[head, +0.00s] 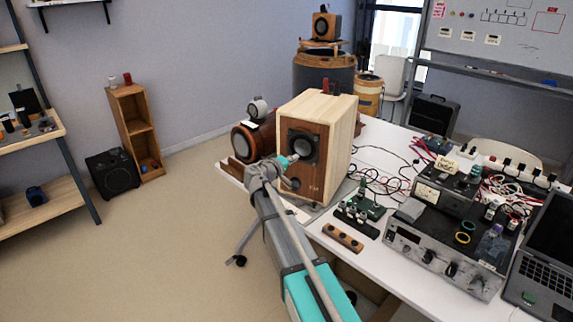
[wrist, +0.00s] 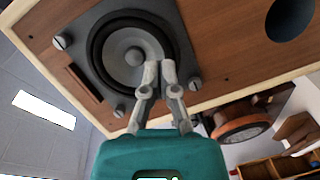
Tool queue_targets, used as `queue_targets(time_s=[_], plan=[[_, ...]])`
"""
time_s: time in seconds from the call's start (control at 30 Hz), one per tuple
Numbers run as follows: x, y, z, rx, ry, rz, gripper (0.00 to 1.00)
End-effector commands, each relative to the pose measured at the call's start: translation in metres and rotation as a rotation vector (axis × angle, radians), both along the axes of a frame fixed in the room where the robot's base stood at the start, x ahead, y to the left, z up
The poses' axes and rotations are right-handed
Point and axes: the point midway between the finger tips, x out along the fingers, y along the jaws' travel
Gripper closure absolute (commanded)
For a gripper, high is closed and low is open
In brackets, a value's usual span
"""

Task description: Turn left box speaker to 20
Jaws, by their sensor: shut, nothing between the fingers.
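A wooden box speaker (head: 344,125) with a pale cabinet and brown front panel stands upright on the white table. Its grey cone (wrist: 128,56) in a dark square frame fills much of the wrist view. A dark round port (wrist: 290,18) shows at the top right there. My gripper (head: 292,159) is in front of the speaker's brown front, beside the cone. In the wrist view my gripper (wrist: 160,70) has its fingertips together over the cone's edge, holding nothing. I cannot tell whether the fingertips touch the speaker.
A dark round speaker with an orange rim (head: 244,143) stands left of the box. An amplifier (head: 440,255) with knobs, cables and a laptop (head: 548,255) crowd the table's right. A wooden block with dark holes (head: 343,238) lies near the front edge. Floor at left is open.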

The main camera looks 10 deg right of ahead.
Motion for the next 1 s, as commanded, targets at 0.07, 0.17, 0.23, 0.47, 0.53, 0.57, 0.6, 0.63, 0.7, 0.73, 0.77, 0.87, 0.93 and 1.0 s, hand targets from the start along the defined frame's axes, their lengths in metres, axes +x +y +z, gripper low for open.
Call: queue_targets(time_s=[0.07, 0.17, 0.23, 0.47, 0.53, 0.57, 0.6, 0.63, 0.7, 0.73, 0.77, 0.87, 0.93, 1.0], plan=[[0.010, -0.010, -0.002, 0.000, 0.000, -0.002, 1.00], [0.004, -0.022, -0.008, 0.000, 0.000, -0.001, 1.00], [-0.002, -0.028, -0.011, 0.000, 0.000, -0.001, 1.00], [-0.011, -0.040, -0.017, 0.000, 0.000, -0.001, 1.00], [-0.013, -0.042, -0.017, 0.000, 0.000, -0.001, 1.00], [-0.013, -0.042, -0.017, 0.000, 0.000, -0.001, 1.00], [-0.013, -0.043, -0.017, 0.000, 0.000, 0.000, 1.00], [-0.013, -0.043, -0.017, 0.000, 0.000, 0.000, 1.00], [-0.013, -0.043, -0.017, 0.000, 0.000, 0.000, 1.00], [-0.013, -0.043, -0.017, 0.000, 0.000, 0.000, 1.00], [-0.013, -0.043, -0.017, 0.000, 0.000, 0.000, 1.00], [-0.013, -0.043, -0.017, 0.000, 0.000, -0.001, 1.00], [-0.013, -0.044, -0.017, 0.000, 0.000, -0.001, 1.00], [-0.017, -0.048, -0.019, 0.000, 0.000, -0.002, 1.00]])
